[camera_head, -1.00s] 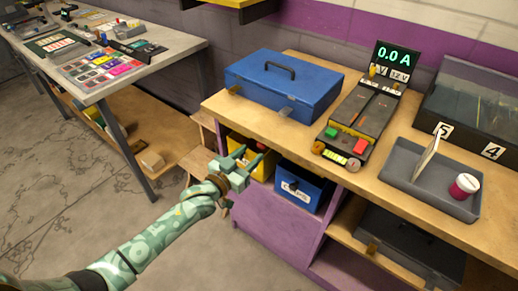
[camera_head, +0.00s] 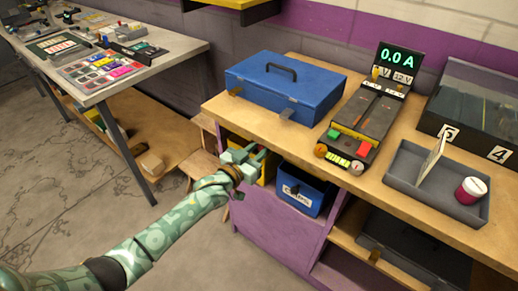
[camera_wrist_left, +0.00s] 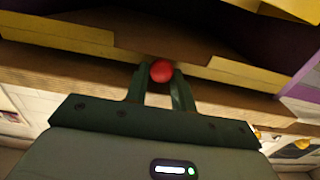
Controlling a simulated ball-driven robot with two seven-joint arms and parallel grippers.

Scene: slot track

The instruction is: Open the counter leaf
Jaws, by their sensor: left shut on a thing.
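My left gripper (camera_head: 254,154) is at the front left of the wooden counter (camera_head: 225,107), just below its top edge, before the shelf opening. In the left wrist view its fingers (camera_wrist_left: 160,82) are shut on a small red ball-shaped knob (camera_wrist_left: 162,71). Behind the knob is a brown board with yellow edging (camera_wrist_left: 60,34); the knob's mounting is hidden. Pale wooden pieces (camera_head: 199,165) show beside the counter's left end. I cannot tell which piece is the counter leaf. My right gripper is not in view.
On the counter are a blue toolbox (camera_head: 284,92), a track device with a 0.0 A display (camera_head: 400,59) and a grey tray (camera_head: 437,197) with a cup. A blue bin (camera_head: 306,192) is on the shelf below. Another bench (camera_head: 150,65) is at left.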

